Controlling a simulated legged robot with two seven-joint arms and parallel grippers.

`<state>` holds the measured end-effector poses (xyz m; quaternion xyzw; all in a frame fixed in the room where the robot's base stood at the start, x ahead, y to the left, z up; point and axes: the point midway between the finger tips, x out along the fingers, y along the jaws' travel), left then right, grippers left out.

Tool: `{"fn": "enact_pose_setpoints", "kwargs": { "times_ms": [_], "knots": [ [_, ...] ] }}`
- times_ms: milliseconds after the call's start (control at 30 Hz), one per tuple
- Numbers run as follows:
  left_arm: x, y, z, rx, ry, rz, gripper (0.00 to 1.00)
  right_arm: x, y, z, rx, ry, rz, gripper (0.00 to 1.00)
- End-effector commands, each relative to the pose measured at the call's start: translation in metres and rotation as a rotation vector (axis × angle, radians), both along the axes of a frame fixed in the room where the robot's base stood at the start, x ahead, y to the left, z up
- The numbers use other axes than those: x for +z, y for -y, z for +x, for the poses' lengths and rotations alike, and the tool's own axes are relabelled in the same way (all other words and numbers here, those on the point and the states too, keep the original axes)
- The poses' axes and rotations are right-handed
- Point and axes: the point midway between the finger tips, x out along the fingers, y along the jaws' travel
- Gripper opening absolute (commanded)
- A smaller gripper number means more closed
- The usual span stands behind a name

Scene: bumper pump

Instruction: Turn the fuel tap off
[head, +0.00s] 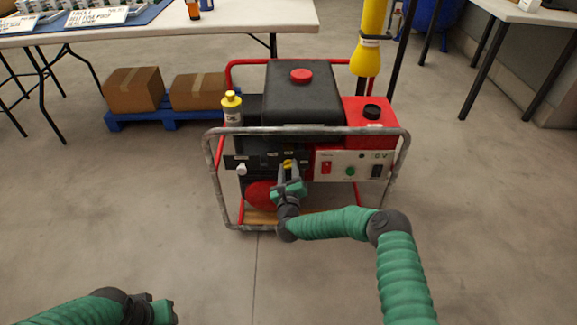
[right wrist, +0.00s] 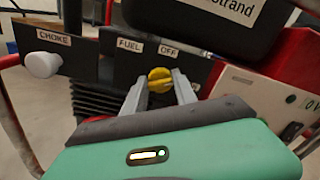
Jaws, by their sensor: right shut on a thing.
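The fuel tap (head: 288,163) is a small yellow knob on the black front panel of the red-framed generator (head: 302,95). In the right wrist view the tap (right wrist: 160,78) sits just below the labels FUEL and OFF, its ridge lying roughly sideways with a slight tilt. My right gripper (head: 288,174) reaches the panel from the front and is shut on the tap, with one grey finger at each side of it. The fingers hide part of the knob's edges. My left gripper (head: 162,312) is low at the bottom left, far from the generator, and its fingers are not clear.
A white choke knob (right wrist: 42,64) is left of the tap. A control panel (head: 352,166) with a red switch and green button is to the right. The frame's top bar (head: 330,130) passes above the tap. Boxes (head: 133,90) stand behind left. The front floor is clear.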

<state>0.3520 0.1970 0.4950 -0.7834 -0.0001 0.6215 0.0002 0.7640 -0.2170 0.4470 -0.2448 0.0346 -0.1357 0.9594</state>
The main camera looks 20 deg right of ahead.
Motion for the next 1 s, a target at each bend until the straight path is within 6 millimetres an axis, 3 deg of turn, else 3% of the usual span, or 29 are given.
{"fn": "enact_pose_setpoints", "kwargs": {
  "times_ms": [400, 1000],
  "knots": [
    [0.024, 0.000, 0.000, 0.000, 0.000, 0.000, 0.36, 0.000, -0.004, 0.000, 0.006, -0.112, -0.380, 0.00],
    [0.044, 0.000, 0.000, 0.000, 0.000, 0.000, 0.36, -0.004, -0.006, 0.000, 0.010, -0.257, -0.879, 0.00]
  ]
}}
